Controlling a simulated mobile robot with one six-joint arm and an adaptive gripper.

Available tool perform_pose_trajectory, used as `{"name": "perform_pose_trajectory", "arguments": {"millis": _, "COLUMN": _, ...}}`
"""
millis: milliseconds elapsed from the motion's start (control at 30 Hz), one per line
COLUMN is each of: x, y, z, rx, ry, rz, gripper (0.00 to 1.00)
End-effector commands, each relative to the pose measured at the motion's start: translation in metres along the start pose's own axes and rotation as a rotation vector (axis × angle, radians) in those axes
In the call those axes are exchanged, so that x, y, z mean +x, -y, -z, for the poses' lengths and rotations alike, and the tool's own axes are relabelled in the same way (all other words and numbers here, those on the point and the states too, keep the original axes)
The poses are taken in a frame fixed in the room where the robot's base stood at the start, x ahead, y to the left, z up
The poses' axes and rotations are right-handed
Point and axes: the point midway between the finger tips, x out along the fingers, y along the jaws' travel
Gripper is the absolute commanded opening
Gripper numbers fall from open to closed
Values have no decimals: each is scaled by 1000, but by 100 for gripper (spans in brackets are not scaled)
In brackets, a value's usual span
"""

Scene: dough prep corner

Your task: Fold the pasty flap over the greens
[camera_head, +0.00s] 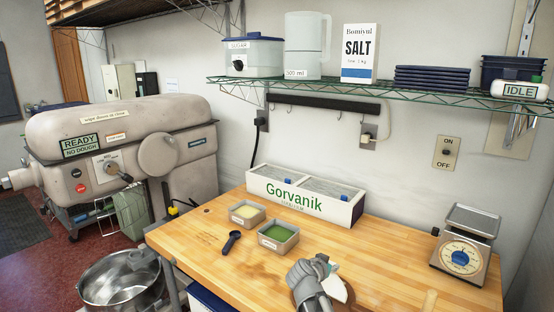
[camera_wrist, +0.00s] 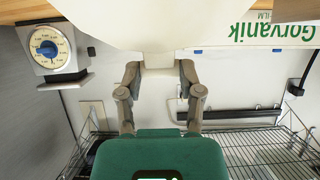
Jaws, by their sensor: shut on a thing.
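My gripper (camera_wrist: 158,70) is shut on a small tab at the edge of the pale pasty flap (camera_wrist: 150,25). In the wrist view the flap spreads from between the fingertips to the top edge. In the head view my grey arm end covers much of the pasty, and a pale piece of the dough (camera_head: 336,289) shows to its right. Any greens on the pasty are hidden. How far the flap is folded cannot be told.
A tub of green filling (camera_head: 278,233), a tub of pale yellow stuff (camera_head: 246,213) and a dark scoop (camera_head: 232,241) lie left of my gripper. The Gorvanik film box (camera_head: 300,197) stands behind, the scale (camera_head: 464,245) at right. The wooden table (camera_head: 400,250) between is clear.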

Motion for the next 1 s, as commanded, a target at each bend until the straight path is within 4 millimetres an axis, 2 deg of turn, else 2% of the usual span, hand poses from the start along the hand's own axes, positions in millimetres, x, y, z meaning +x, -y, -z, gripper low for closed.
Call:
{"name": "perform_pose_trajectory", "arguments": {"millis": 433, "x": -2, "y": 0, "z": -2, "rx": 1, "ry": -16, "rz": 0, "gripper": 0}}
{"name": "perform_pose_trajectory", "arguments": {"millis": 833, "x": -12, "y": 0, "z": -7, "rx": 0, "ry": -134, "rz": 0, "gripper": 0}}
{"name": "perform_pose_trajectory", "arguments": {"millis": 867, "x": -13, "y": 0, "z": -6, "rx": 0, "ry": -138, "rz": 0, "gripper": 50}}
{"name": "perform_pose_trajectory", "arguments": {"millis": 1000, "x": -13, "y": 0, "z": -4, "rx": 1, "ry": -136, "rz": -1, "gripper": 76}}
